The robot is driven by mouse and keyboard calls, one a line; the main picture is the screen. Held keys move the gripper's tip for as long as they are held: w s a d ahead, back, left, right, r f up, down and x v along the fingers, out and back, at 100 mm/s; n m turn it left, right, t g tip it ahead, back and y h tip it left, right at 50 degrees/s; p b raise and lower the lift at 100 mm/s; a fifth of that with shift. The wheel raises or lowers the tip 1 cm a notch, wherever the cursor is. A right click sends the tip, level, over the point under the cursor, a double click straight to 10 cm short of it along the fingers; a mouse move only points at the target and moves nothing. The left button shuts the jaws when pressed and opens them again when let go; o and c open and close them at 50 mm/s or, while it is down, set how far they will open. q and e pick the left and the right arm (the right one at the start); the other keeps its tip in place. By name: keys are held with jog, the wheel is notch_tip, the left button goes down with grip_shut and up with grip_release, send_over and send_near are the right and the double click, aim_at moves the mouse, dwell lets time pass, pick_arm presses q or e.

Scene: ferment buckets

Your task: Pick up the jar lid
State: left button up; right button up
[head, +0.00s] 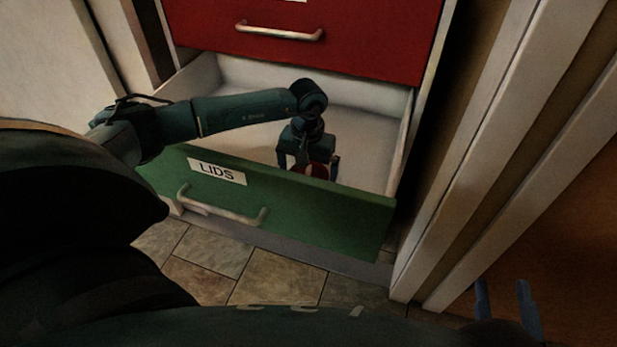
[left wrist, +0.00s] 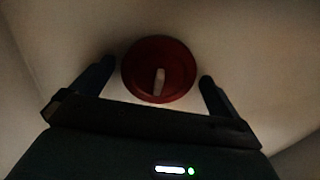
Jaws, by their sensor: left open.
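The jar lid (head: 309,171) is round and dark red and lies inside the open drawer, just behind its green front. In the left wrist view the lid (left wrist: 140,68) shows whole, with a pale bar across its middle. My left gripper (head: 308,163) reaches down into the drawer with its fingers open, one on each side of the lid. In the left wrist view the left gripper (left wrist: 150,79) has a gap between each finger and the lid. My right gripper (head: 508,298) is at the bottom right of the head view, its two fingers apart and nothing between them.
The open drawer's green front (head: 290,208) has a "LIDS" label (head: 217,172) and a metal handle (head: 222,207). A shut red drawer (head: 310,45) is above it. White door framing (head: 490,150) stands close on the right. The drawer's visible floor is otherwise clear.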

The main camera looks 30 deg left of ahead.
pick_arm(q)
jog(key=shift+f, duration=0.2)
jog(key=c, duration=0.7)
